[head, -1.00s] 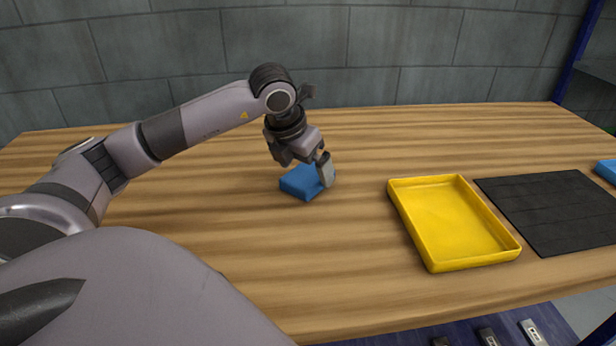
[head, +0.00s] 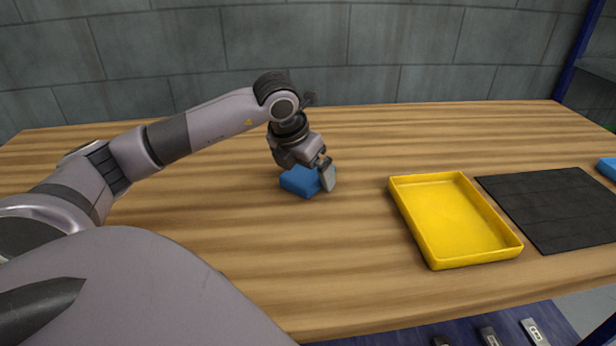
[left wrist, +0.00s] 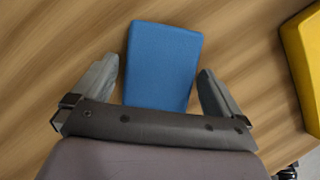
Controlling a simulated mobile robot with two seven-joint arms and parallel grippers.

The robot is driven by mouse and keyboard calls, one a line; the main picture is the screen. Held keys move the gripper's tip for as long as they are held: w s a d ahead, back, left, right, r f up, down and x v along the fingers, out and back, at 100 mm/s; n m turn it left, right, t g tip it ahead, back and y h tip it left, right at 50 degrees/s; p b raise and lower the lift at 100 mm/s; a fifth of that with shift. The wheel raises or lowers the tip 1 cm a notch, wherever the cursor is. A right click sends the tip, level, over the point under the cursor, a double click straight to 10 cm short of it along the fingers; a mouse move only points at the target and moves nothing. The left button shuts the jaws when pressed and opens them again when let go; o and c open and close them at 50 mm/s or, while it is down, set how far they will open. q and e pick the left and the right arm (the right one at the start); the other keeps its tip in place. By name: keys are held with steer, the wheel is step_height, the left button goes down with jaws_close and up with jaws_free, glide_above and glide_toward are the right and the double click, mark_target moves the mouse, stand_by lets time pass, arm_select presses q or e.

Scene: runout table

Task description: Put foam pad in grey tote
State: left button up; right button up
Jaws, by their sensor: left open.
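A blue foam pad (head: 300,181) lies on the wooden table near the middle of the head view. It also shows in the left wrist view (left wrist: 162,62) as a blue block. My left gripper (head: 326,180) is over the pad, pointing down. In the left wrist view, its two fingers (left wrist: 158,88) are apart, one on each side of the pad, with bare wood showing between the pad and the fingers. I cannot tell how far the fingertips are above the table. No grey tote shows in these views. My right gripper is out of view.
A yellow tray (head: 455,222) stands on the table right of the pad, empty. A black mat (head: 555,210) lies right of it. Another blue thing (head: 607,168) is cut off at the right edge. The table (head: 180,215) is clear around the pad.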

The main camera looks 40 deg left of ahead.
arm_select(q)
steer(key=c, duration=0.9)
steer(key=shift+r, duration=0.1)
steer(key=shift+c, duration=0.5)
